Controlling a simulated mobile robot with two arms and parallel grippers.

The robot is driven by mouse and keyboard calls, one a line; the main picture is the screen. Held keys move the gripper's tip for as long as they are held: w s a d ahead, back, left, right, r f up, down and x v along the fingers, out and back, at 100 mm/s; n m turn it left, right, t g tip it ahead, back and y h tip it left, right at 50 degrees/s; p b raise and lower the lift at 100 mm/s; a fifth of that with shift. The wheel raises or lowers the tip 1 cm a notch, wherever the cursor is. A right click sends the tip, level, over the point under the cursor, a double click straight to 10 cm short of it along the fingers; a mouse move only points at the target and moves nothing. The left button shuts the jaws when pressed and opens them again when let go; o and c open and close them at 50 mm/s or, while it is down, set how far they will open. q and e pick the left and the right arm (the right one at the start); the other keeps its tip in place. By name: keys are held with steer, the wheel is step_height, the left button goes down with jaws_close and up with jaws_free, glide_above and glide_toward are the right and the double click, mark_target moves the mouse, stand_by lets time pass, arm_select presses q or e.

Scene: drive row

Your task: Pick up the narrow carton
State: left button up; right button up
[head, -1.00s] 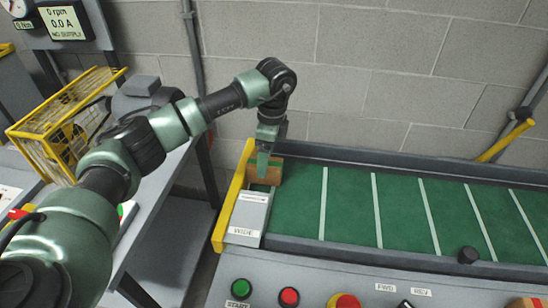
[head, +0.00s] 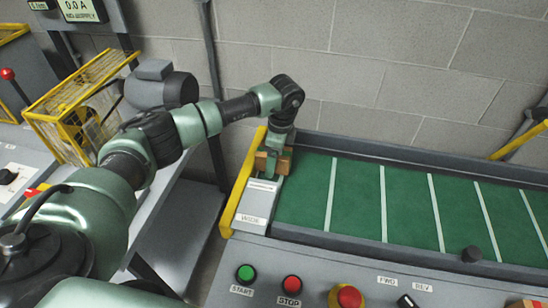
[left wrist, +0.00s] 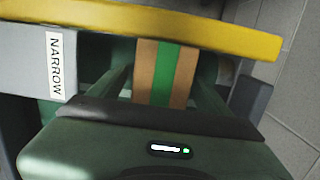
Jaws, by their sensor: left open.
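A brown carton (head: 285,165) sits at the left end of the green conveyor belt, by the yellow end bar. In the left wrist view the carton (left wrist: 147,72) shows a green stripe down its middle. My left gripper (head: 268,178) points down over it, hiding part of it in the head view. In the left wrist view the gripper (left wrist: 165,90) is open, with one finger on each side of the carton. I cannot tell whether the fingers touch it. My right gripper is not in view.
A grey block (head: 257,203) labelled WIDE stands in front of the carton; a NARROW label (left wrist: 56,66) shows in the wrist view. The yellow end bar (head: 242,180) runs close by. The green belt (head: 400,205) to the right is clear. The control panel (head: 325,268) lies in front.

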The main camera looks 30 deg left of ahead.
arm_select(q)
steer(key=c, duration=1.7)
steer(key=shift+w+r, duration=0.1)
